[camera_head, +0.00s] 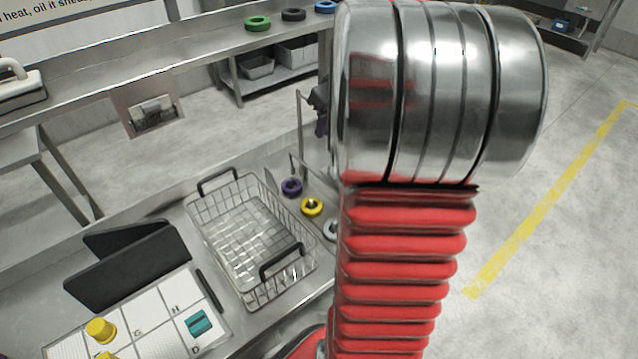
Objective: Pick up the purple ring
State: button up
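The purple ring (291,187) lies on the metal counter just right of the wire basket. It sits beyond a yellow ring (312,206) and left of my red, silver-capped arm. My gripper does not show in this view; my arm fills the right centre and hides part of the counter behind it.
A wire basket (198,219) with black handles stands left of the rings. A grey ring (331,229) is partly hidden by my arm. A metal stand with a dark and purple fitting (320,108) rises behind the purple ring. Green (257,23) and black (293,14) rings lie on the back shelf.

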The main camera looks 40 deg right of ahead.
grip_shut()
dwell(0.8)
jog(key=shift+r, duration=0.15)
notch_tip(320, 180, up, 10)
dwell(0.9)
dwell(0.5)
